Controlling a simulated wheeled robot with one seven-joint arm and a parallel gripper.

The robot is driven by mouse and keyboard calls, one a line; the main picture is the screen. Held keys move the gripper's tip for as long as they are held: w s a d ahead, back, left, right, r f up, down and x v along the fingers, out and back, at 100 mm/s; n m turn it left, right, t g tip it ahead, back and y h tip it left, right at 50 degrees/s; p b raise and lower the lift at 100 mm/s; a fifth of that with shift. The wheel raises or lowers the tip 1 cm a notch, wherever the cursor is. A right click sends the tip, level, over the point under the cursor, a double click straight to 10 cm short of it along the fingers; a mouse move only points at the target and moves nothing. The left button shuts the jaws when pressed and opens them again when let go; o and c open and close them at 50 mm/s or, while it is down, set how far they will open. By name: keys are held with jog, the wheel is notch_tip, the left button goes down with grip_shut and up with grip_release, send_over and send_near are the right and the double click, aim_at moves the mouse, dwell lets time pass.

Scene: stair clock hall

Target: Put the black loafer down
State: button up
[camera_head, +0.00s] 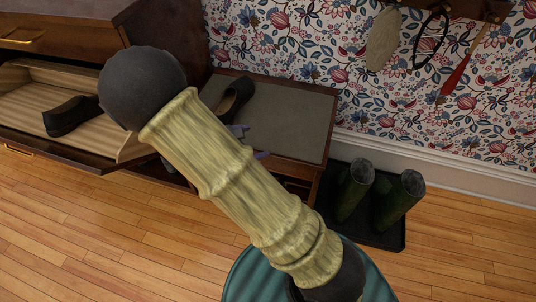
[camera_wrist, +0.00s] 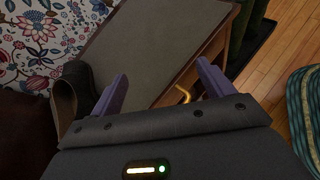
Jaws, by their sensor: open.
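A black loafer (camera_head: 233,98) rests on the grey top of a low wooden bench (camera_head: 290,110), near its back left. In the wrist view a dark shoe (camera_wrist: 66,103) shows beside my left finger, partly hidden by it. My gripper (camera_head: 250,143) is over the bench's front left, mostly hidden behind my arm in the head view. Its two purple fingers stand wide apart in the wrist view (camera_wrist: 163,87), with nothing between them; the shoe is outside them. A second black shoe (camera_head: 70,116) lies in the open, striped-lined compartment of the cabinet at the left.
Green boots (camera_head: 396,200) stand on a dark tray (camera_head: 384,238) right of the bench. A teal striped round thing (camera_head: 240,277) is at the bottom. Several items hang on the flowered wall, including a red one (camera_head: 456,76). The bench's right half is clear.

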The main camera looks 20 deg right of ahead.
jog(key=s+d+r+m+g+y, duration=0.25)
jog(key=s+m+g+y, duration=0.3)
jog(key=s+m, duration=0.45)
jog(key=r+m+t+y, duration=0.1)
jog(key=m+y, duration=0.1)
jog(key=m, duration=0.1)
jog(key=s+r+m+t+y, duration=0.1)
jog(key=r+m, duration=0.1)
jog(key=m, duration=0.1)
jog(key=s+a+r+m+t+y, duration=0.1)
jog(key=r+m+y, duration=0.1)
jog(key=m, duration=0.1)
jog(key=shift+m+y, duration=0.3)
jog(key=shift+y, duration=0.05)
